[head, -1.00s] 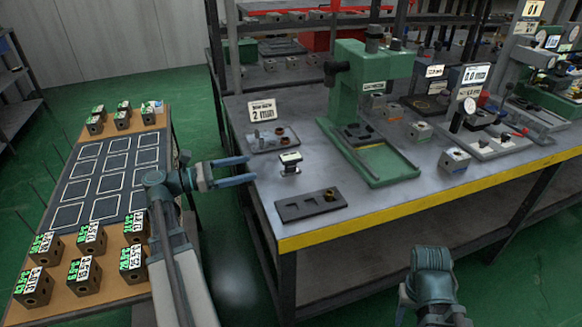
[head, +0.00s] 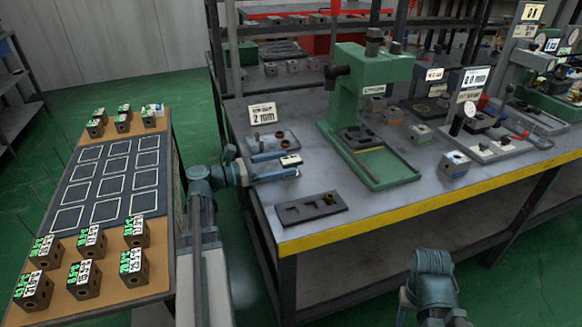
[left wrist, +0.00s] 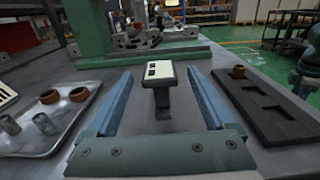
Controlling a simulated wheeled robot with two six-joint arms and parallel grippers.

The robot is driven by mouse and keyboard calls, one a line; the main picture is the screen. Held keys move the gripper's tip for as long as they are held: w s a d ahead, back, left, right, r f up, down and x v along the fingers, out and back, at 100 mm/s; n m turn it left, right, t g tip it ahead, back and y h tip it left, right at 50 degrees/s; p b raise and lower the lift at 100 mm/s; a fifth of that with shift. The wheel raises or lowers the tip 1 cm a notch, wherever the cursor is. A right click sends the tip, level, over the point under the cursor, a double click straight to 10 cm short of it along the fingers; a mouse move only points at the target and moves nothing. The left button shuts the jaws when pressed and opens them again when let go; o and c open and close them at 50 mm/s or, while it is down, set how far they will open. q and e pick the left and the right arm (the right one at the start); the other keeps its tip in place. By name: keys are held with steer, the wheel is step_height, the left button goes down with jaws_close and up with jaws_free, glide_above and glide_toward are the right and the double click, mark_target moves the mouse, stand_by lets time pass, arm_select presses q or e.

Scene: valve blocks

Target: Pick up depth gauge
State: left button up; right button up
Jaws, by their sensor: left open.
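The depth gauge (head: 291,161) is a small block with a pale top and dark display marks, standing upright on the grey workbench. In the left wrist view the depth gauge (left wrist: 160,72) shows a flat wide head on a narrower dark stem. My left gripper (head: 277,166) is open, with its blue fingers at either side of the gauge. In the left wrist view my left gripper (left wrist: 160,95) has a clear gap between each finger and the stem. My right arm (head: 432,275) shows at the bottom of the head view, but its fingers are not visible.
A dark slotted tray (head: 310,208) lies near the bench's front edge. A metal tray with rings and pins (head: 272,143) is behind the left gripper. A green press (head: 372,120) stands behind right. A side table (head: 120,258) with several labelled blocks is at left.

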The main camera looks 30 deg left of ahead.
arm_select(q)
steer(key=shift+x, duration=1.45)
jaws_close()
